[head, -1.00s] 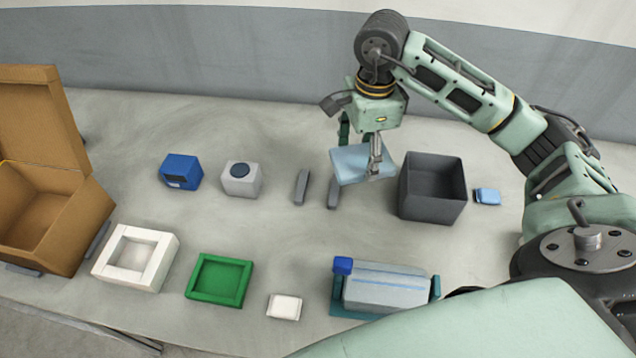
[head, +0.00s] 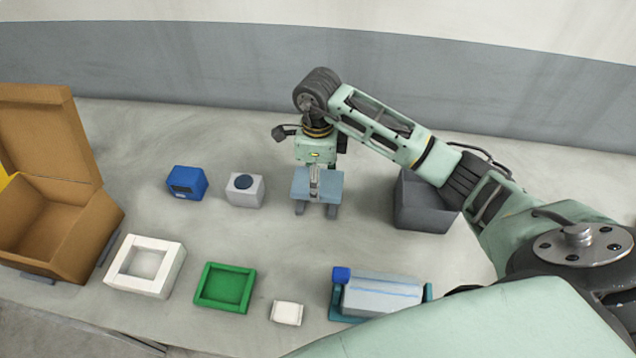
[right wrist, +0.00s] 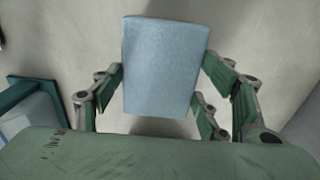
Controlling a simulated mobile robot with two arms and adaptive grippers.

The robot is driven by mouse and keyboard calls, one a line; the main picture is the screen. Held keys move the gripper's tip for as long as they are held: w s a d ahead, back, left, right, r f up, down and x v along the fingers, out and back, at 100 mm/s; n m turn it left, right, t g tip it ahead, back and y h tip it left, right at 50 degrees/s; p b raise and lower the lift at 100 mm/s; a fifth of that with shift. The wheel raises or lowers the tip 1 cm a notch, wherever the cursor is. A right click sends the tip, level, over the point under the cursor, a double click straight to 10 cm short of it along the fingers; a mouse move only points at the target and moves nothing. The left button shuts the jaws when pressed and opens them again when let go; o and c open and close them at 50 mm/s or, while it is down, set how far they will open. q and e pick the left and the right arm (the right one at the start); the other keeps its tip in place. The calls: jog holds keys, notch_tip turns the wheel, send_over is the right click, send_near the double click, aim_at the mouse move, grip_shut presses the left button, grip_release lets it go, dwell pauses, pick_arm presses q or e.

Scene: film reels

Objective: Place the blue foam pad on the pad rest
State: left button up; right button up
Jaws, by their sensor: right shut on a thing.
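The light blue foam pad (head: 328,186) is in my right gripper (head: 315,180), over the pad rest. The rest is a pair of dark grey rails (head: 331,212), mostly hidden under the pad, with their near ends showing. I cannot tell whether the pad touches the rails. In the right wrist view the pad (right wrist: 162,65) lies between the fingers of my right gripper (right wrist: 162,92), which is shut on it. My left gripper is not in view.
A dark grey bin (head: 420,212) stands to the right, partly behind my right arm. A blue box (head: 187,182) and a grey box with a round dark top (head: 245,190) stand to the left. A green tray (head: 225,287) and white frame (head: 146,266) are nearer.

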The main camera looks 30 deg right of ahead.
notch_tip(320, 180, down, 3)
jog(key=shift+f+p, duration=0.2)
jog(key=shift+p, duration=0.45)
jog(key=shift+f, duration=0.2)
jog(key=shift+f+b, duration=0.2)
jog(key=shift+b, duration=0.1)
jog(key=o, duration=0.9)
jog(key=shift+r, duration=0.1)
jog(key=shift+o, duration=0.2)
